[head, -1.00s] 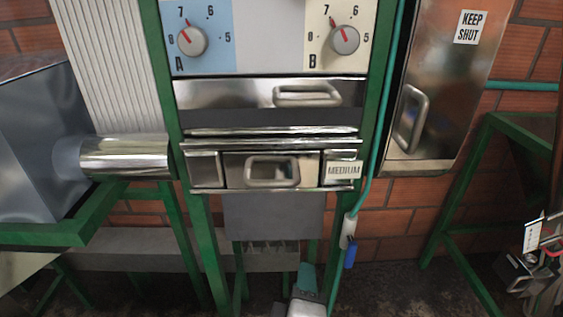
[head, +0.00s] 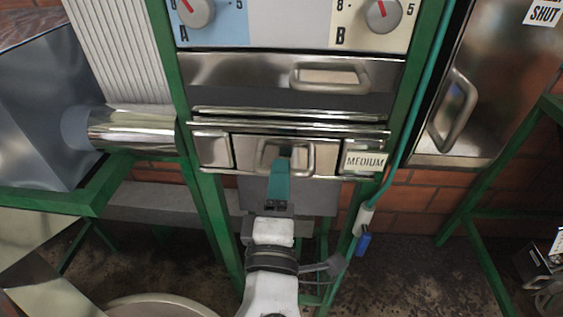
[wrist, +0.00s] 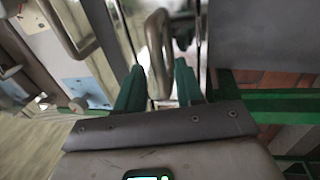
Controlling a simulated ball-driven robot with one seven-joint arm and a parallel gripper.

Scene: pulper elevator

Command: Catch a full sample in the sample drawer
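Two steel drawer fronts are in the head view. The upper drawer (head: 240,70) is wide, with a loop handle (head: 330,77). The lower drawer (head: 245,160) is smaller and has its own loop handle (head: 268,158), with a MEDIUM label (head: 365,162) at its right. Both look shut; which one is the sample drawer is not marked. My gripper (head: 281,163) is right in front of the lower handle and hides part of it. In the wrist view its two green fingers (wrist: 159,72) are apart, with the handle (wrist: 156,42) between or just beyond their tips. Any sample is out of sight.
Dials A (head: 194,10) and B (head: 382,14) are above the drawers. A steel door (head: 490,90) with a handle is at the right. A steel pipe (head: 130,129) and green frame posts (head: 205,215) stand left. A cable with a blue end (head: 363,243) hangs at the right post.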

